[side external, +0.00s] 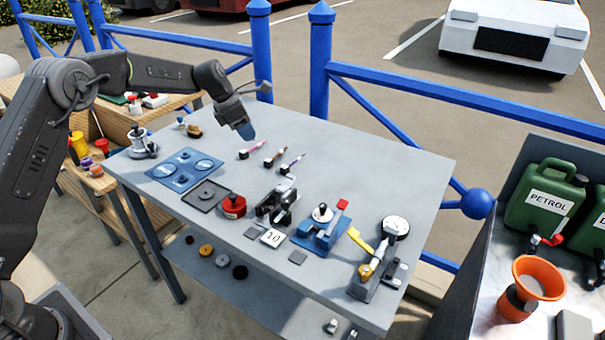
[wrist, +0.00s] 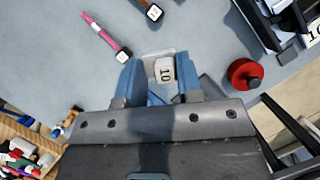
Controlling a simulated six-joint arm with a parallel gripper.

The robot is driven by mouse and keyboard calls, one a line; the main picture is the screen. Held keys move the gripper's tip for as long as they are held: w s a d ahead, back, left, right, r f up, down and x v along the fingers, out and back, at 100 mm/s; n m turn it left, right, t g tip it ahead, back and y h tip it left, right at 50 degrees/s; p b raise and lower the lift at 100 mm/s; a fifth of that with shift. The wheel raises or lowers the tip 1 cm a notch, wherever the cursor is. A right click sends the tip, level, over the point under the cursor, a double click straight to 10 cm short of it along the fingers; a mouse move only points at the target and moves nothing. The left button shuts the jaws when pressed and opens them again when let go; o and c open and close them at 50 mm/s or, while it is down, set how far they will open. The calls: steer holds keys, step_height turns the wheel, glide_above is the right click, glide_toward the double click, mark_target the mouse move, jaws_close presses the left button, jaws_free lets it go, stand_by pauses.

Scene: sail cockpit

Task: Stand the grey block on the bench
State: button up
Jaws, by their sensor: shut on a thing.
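My gripper (side external: 240,128) is above the back left part of the grey bench (side external: 385,150). The bench surface shows beyond the block in the wrist view; I cannot tell the height of the gap.
Three slim tools, one pink (side external: 252,149), lie right of my gripper. A blue plate (side external: 184,169), a dark tray (side external: 206,195), a red pot (side external: 233,206) and clamp-like devices (side external: 322,232) stand nearer the front. The back right of the bench is clear; a blue railing (side external: 440,95) runs behind.

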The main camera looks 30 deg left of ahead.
steer(key=w+d+m, duration=0.2)
steer(key=d, duration=0.4)
glide_above(317, 180)
steer(key=s+a, duration=0.1)
step_height(317, 180, down, 7)
steer(key=shift+s+a+r, duration=0.1)
steer(key=shift+a, duration=0.05)
steer(key=shift+f, duration=2.1)
steer(key=shift+f, duration=0.1)
steer(key=o, duration=1)
